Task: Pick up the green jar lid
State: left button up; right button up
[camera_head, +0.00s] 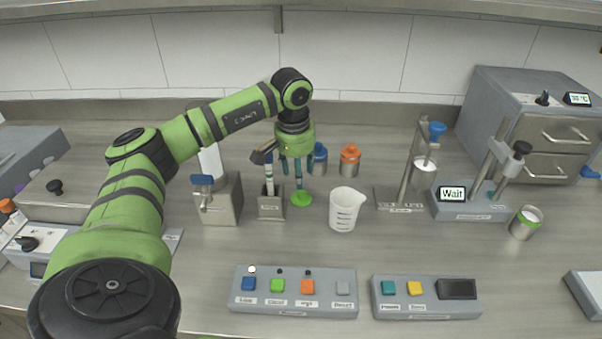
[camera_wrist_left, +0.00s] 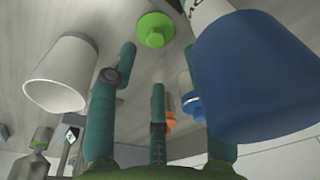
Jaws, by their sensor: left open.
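The green jar lid (camera_head: 302,199) lies on the counter, beside the small metal stand (camera_head: 270,207) and to the left of the white beaker (camera_head: 346,210). In the left wrist view the lid (camera_wrist_left: 155,32) shows near the top, with its knob towards the camera. My left gripper (camera_head: 298,181) points down just above the lid. Its teal fingers are spread and empty, and they seem apart from the lid. An open metal jar with a green band (camera_head: 524,224) and white contents stands far right. My right gripper is not in view.
A large blue part (camera_wrist_left: 262,75) is close to the fingers in the left wrist view. The beaker (camera_wrist_left: 62,75) is on the other side. A blue-lidded jar (camera_head: 318,160) and an orange-lidded jar (camera_head: 350,162) stand behind. A button panel (camera_head: 292,290) lies in front, with bare counter between.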

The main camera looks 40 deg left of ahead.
aim_at(301, 192)
pick_arm(q)
jog(key=f+b, duration=0.1)
jog(key=f, duration=0.1)
jog(key=f+b, duration=0.4)
jog(key=shift+w+d+f, duration=0.15)
jog(key=shift+w+f, duration=0.05)
jog(key=shift+w, duration=0.15)
jog(key=shift+r, duration=0.1)
jog(key=c, duration=0.9)
